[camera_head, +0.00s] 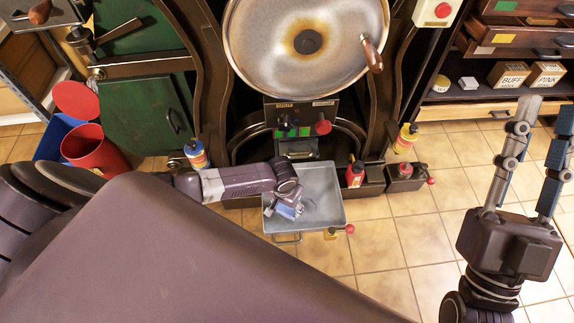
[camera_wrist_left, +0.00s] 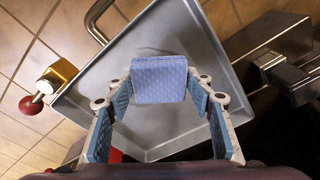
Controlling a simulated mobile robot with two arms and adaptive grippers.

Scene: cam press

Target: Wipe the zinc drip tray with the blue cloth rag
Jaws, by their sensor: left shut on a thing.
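The zinc drip tray (camera_head: 328,181) is a grey shallow square tray at the foot of the press in the head view. It fills much of the left wrist view (camera_wrist_left: 112,75). My left gripper (camera_head: 287,207) is over the tray, left of its middle. In the left wrist view the left gripper (camera_wrist_left: 160,85) is shut on the folded blue cloth rag (camera_wrist_left: 160,75), which lies over the tray floor; whether it touches the floor I cannot tell. The rag (camera_head: 288,211) is partly hidden by the gripper in the head view. My right gripper (camera_head: 538,110) is raised at the right, its fingers apart and empty.
The press with its large round disc (camera_head: 300,70) stands behind the tray. A red bottle (camera_head: 355,174) and a small bin (camera_head: 405,178) are right of the tray; a blue bottle (camera_head: 196,153) is left. A red-knobbed latch (camera_head: 349,229) is at the tray's front. Tiled floor at front right is clear.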

